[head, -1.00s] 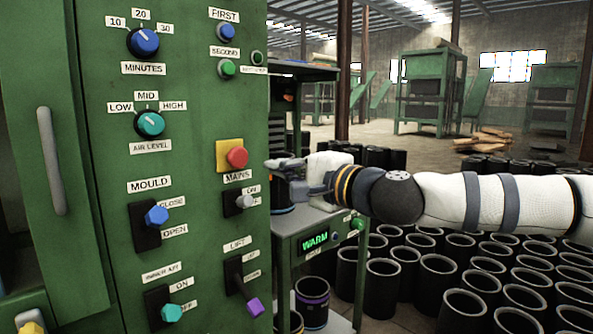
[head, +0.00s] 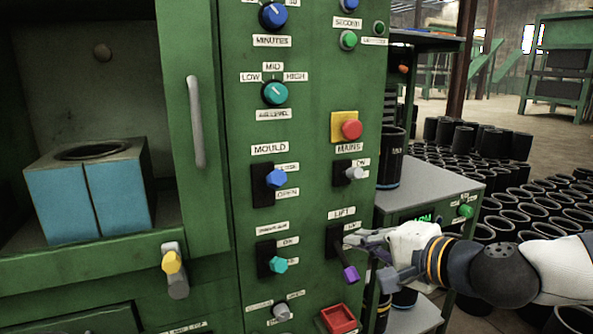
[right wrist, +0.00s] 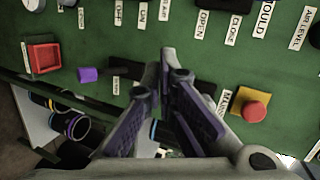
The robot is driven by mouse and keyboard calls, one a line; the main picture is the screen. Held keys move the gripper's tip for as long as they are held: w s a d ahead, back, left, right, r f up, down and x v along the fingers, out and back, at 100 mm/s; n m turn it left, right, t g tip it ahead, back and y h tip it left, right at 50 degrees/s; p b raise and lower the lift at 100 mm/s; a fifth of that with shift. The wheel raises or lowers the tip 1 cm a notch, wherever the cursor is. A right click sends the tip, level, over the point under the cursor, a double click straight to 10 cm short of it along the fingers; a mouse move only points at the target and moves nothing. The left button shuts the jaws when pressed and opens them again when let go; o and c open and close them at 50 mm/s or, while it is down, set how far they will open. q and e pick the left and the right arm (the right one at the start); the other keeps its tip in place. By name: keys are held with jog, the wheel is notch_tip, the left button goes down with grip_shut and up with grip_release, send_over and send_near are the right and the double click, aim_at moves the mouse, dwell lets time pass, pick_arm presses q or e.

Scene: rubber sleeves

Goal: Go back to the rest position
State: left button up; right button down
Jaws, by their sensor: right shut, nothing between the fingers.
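My right gripper (head: 358,245) is in front of the green control panel (head: 238,225), at the lift switch. It is shut and empty. The purple lift lever (head: 349,273) slants down beside the fingers; touching or apart I cannot tell. In the right wrist view the closed fingers (right wrist: 173,68) point at the panel, and the purple lever (right wrist: 88,74) lies to their left. The red mains button (head: 351,129) and grey mains lever (head: 354,173) are above the gripper. My left gripper is not in view.
At left, a blue mould (head: 92,190) sits in an open chamber beside a door handle (head: 196,120). A yellow-tipped lever (head: 171,262) sticks out below. A grey bench (head: 425,185) and several black sleeves (head: 510,220) stand at right.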

jog(key=s+a+f+n+g+h+p, duration=0.1)
jog(key=s+a+f+n+g, duration=0.2)
jog(key=s+f, duration=0.9)
jog(key=s+a+f+n+g+h+p, duration=0.15)
jog(key=s+f+g, duration=0.45)
jog(key=s+f, duration=0.6)
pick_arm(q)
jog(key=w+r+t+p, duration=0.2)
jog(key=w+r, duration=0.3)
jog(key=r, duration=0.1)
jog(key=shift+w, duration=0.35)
pick_arm(e)
jog(key=s+d+f+n+g+h, duration=0.1)
jog(key=s+d, duration=0.3)
jog(key=s, duration=0.4)
jog(key=s+d+f+n+g+h, duration=0.1)
jog(key=s+d+n+g+h, duration=0.1)
jog(key=s, duration=0.7)
jog(key=s+d+f+n+g+h, duration=0.1)
jog(key=s+d+f+n+g, duration=0.1)
jog(key=s+d, duration=0.5)
jog(key=shift+s+n+g, duration=0.4)
jog(key=shift+s+n, duration=0.25)
jog(key=shift+s, duration=0.15)
jog(key=shift+a, duration=0.1)
